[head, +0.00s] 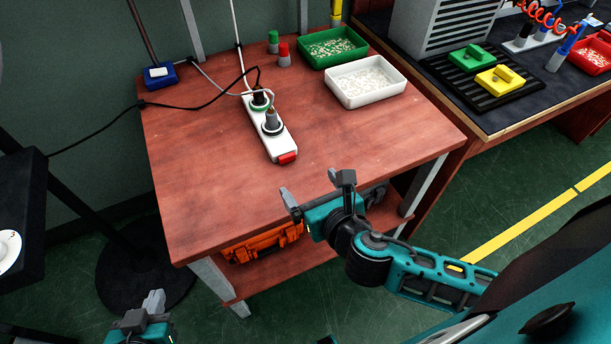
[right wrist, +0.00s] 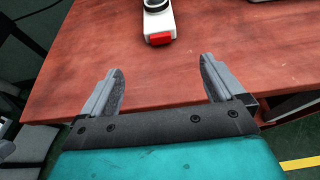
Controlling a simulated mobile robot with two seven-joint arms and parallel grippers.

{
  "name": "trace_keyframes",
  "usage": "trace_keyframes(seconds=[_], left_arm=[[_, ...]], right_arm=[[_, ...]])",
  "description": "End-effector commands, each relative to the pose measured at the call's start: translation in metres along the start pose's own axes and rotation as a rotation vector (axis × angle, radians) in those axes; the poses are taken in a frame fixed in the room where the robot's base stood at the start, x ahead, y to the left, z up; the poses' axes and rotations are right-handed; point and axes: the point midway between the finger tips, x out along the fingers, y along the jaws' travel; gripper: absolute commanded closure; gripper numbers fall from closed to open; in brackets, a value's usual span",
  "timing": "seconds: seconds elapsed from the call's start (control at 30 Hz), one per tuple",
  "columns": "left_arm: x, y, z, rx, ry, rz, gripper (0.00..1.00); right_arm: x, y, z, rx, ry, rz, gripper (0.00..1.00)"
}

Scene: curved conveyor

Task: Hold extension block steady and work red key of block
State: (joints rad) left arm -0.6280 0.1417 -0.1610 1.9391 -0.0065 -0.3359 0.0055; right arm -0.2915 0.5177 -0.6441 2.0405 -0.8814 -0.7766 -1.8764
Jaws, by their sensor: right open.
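The white extension block (head: 283,147) lies on the wooden table, with plugs in its sockets. Its red key (head: 287,158) is at the end nearest me. In the right wrist view the red key (right wrist: 160,39) shows beyond the fingertips, near the top middle. My right gripper (head: 317,192) is open and empty at the table's front edge, apart from the block; its two fingers (right wrist: 162,82) are spread wide in the right wrist view.
The wooden table (head: 200,190) is clear around the block's near end. A white tray (head: 366,101), a green tray (head: 333,60), and a green and a red button post (head: 284,54) stand at the back. A black cable (head: 190,108) runs left from the block. An orange toolbox (head: 262,244) is below.

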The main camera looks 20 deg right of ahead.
Motion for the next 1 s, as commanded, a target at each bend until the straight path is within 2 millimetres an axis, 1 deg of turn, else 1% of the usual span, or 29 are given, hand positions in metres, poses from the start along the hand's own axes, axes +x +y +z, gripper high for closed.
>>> trace_keyframes(seconds=[0.17,0.4,0.6,0.7,0.8,1.0], left_arm=[[0.003,0.000,0.002,0.002,0.002,0.001,1.00],[0.009,0.000,0.007,0.002,0.007,0.001,1.00],[0.013,0.001,0.012,0.002,0.005,0.003,1.00],[0.013,0.002,0.013,0.001,0.002,0.006,1.00],[0.013,0.004,0.012,0.000,0.003,0.009,1.00],[0.013,0.005,0.011,-0.001,0.005,0.012,1.00]], right_arm=[[0.025,-0.001,0.001,0.004,-0.003,-0.004,0.04],[0.074,-0.001,0.000,0.007,-0.002,-0.003,0.04],[0.106,-0.001,0.000,0.008,-0.001,-0.003,0.04],[0.116,-0.001,0.000,0.009,0.000,-0.003,0.04],[0.122,-0.001,0.000,0.009,0.001,-0.002,0.04],[0.125,-0.001,0.000,0.009,0.001,-0.003,0.04]])
